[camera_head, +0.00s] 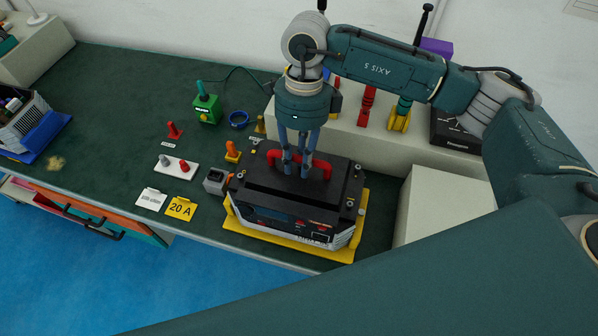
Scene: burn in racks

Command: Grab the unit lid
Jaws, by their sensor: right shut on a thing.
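The unit (290,231) is a black and grey box with a small display on its front, standing in a yellow tray (290,247) near the bench's front edge. Its black lid (262,185) is on top and carries a red handle (325,168). My right gripper (298,167) points straight down over the middle of the lid and is shut on the red handle. The fingers hide part of the handle. The lid appears to sit on the unit; I cannot see a gap under it. My left gripper is not in view.
Left of the unit are a small grey block (215,182), an orange knob piece (232,152), a white plate with knobs (176,167) and a yellow "20 A" card (181,208). A pale box (447,206) stands close on the right.

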